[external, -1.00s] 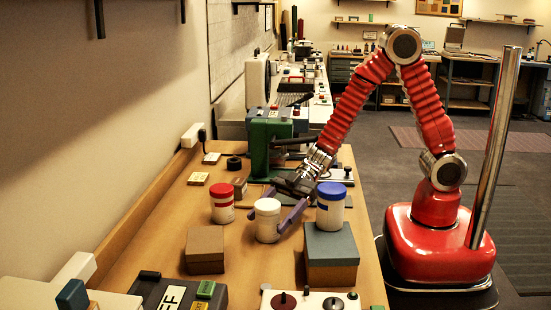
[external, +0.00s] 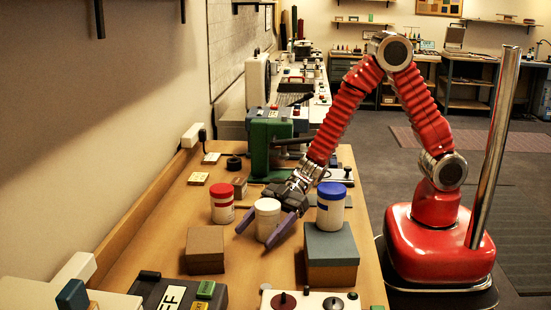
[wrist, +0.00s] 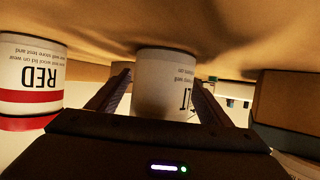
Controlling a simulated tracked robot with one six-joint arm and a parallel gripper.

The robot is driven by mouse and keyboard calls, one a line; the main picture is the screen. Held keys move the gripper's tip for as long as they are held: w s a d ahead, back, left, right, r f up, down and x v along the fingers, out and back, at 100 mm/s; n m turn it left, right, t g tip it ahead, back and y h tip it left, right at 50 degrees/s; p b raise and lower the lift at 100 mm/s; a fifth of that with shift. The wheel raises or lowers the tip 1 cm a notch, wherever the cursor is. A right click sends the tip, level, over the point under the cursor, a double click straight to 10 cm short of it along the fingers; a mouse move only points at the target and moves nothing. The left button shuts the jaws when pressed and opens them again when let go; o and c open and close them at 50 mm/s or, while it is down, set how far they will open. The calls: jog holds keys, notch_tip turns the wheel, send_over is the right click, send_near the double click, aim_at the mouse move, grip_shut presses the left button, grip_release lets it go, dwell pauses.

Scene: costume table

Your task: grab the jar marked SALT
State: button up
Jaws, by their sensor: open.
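A white jar with a cream lid (external: 267,218) stands upright on the table between a red-lidded jar (external: 222,206) and a blue-lidded jar (external: 331,207). My gripper (external: 254,239) is open, its purple fingers low on either side of the white jar. In the wrist view, which is upside down, the white jar (wrist: 160,85) sits between the fingers. Its large lettering is mostly hidden by the right finger, so I cannot read the whole word. The red-banded jar (wrist: 28,85) is labelled RED. The blue-lidded jar's word cannot be read.
A brown box (external: 205,250) stands in front of the jars. A grey-topped box (external: 331,255) stands at the right, close to the blue-lidded jar. A green machine (external: 268,140) stands behind. A panel with knobs (external: 310,300) is at the front edge.

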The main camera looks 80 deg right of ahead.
aim_at(267, 210)
jog(key=shift+c, duration=0.3)
jog(key=c, duration=1.3)
jog(key=shift+r, duration=0.1)
jog(key=shift+r, duration=4.95)
